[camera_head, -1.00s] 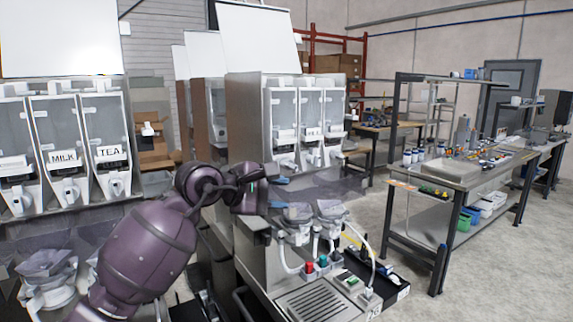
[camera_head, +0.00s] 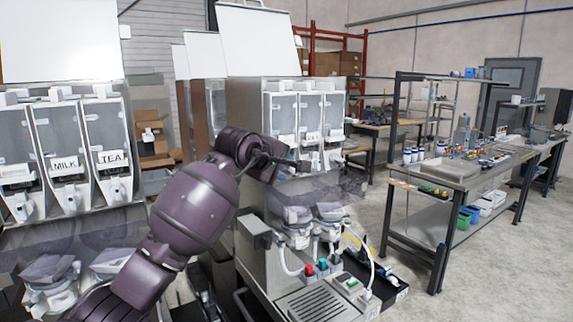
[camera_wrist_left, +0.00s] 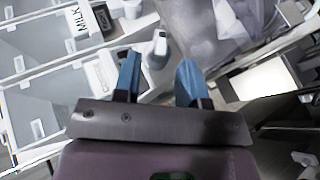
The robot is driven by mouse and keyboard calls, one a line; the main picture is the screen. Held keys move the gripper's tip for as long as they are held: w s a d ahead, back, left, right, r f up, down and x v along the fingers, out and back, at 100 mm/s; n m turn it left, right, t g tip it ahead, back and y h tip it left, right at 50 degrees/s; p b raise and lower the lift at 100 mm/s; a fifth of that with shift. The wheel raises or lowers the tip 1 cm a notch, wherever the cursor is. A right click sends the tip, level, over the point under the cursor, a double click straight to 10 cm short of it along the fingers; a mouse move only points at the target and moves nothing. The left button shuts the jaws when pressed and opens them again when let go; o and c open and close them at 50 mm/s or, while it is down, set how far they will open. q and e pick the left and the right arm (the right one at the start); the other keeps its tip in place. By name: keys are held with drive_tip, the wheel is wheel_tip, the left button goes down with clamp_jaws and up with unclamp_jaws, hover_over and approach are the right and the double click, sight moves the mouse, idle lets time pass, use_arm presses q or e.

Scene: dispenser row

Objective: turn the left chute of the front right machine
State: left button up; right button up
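The front right machine (camera_head: 250,115) stands at the centre of the head view, with a row of clear hoppers. My left gripper (camera_wrist_left: 157,75) reaches to the front of its left hopper, and my arm covers part of that area in the head view. In the left wrist view the gripper's two blue fingers are apart. A white chute (camera_wrist_left: 157,49) shows just beyond and between the fingertips, below a label partly hidden by a finger. I cannot tell whether the fingers touch it. A MILK label (camera_wrist_left: 78,18) is on the neighbouring hopper. My right gripper is not in view.
Another machine (camera_head: 65,150) with MILK and TEA hoppers stands at the left. Funnels (camera_head: 330,212) and a drip tray (camera_head: 312,302) sit below the front right machine's hoppers. A workbench (camera_head: 450,180) is at the right, with open floor before it.

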sight(291, 170)
use_arm(q)
drive_tip(key=shift+x, duration=1.25)
drive_tip(key=c, duration=0.6)
drive_tip(key=shift+o, duration=0.2)
drive_tip(key=shift+d+r+b, duration=0.1)
drive_tip(key=shift+r+b, duration=0.3)
drive_tip(key=shift+b, duration=0.55)
drive_tip(key=shift+s+r+t+h+b, duration=0.1)
drive_tip(key=shift+t+h+b, duration=0.25)
drive_tip(key=shift+b, duration=0.6)
drive_tip(key=f+b, duration=0.1)
drive_tip(key=b, duration=0.3)
drive_tip(key=shift+f+n+t+h, duration=0.25)
drive_tip(key=shift+f+n, duration=0.05)
drive_tip(key=shift+f, duration=0.05)
drive_tip(key=shift+t+h+b, duration=0.3)
drive_tip(key=shift+h+b, duration=0.1)
drive_tip(key=shift+b, duration=0.4)
drive_tip(key=shift+r, duration=0.1)
